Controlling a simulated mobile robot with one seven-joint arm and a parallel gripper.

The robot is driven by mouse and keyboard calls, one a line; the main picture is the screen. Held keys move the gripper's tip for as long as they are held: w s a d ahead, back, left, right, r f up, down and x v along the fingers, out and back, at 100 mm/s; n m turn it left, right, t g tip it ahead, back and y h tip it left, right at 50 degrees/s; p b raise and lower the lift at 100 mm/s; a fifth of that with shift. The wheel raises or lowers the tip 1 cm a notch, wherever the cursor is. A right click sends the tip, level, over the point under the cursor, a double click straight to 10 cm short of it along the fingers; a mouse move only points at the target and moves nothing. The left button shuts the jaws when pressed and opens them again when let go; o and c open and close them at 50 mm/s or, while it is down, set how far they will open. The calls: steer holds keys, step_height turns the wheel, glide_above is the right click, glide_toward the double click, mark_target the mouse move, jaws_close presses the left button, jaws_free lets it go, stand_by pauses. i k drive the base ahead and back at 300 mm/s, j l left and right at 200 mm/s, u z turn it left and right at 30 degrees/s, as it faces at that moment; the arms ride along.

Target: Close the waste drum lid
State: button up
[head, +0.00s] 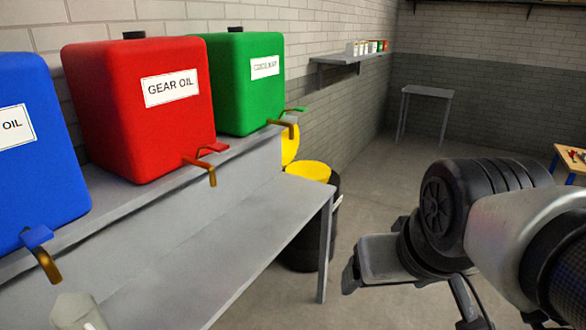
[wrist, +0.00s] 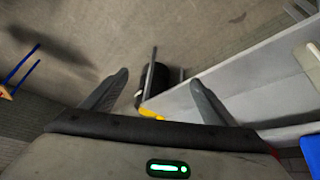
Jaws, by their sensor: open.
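The waste drum (head: 298,258) is a black drum with a yellow top (head: 308,170), standing on the floor beyond the end of the grey bench. Its yellow lid (head: 290,148) stands raised at the back, near the wall and partly hidden by the green tank and its tap. My gripper (head: 366,262) is to the right of the drum in the head view, apart from it. In the wrist view my gripper (wrist: 158,78) is open and empty. The drum (wrist: 158,78) shows beyond and between the fingers, with a bit of yellow (wrist: 150,114).
A grey bench (head: 240,235) stands left of the drum. Blue (head: 35,150), red (head: 140,110) and green (head: 240,85) tanks with taps sit on a ledge above. A wall shelf (head: 350,57) holds small containers. The floor (head: 385,165) behind is clear up to a small table (head: 427,92).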

mark_target(289, 148)
steer(key=i+j, duration=0.15)
steer(key=i, duration=0.3)
steer(key=i+j, duration=0.1)
steer(key=i, duration=0.4)
steer(key=l+u, duration=0.35)
steer(key=l, duration=1.15)
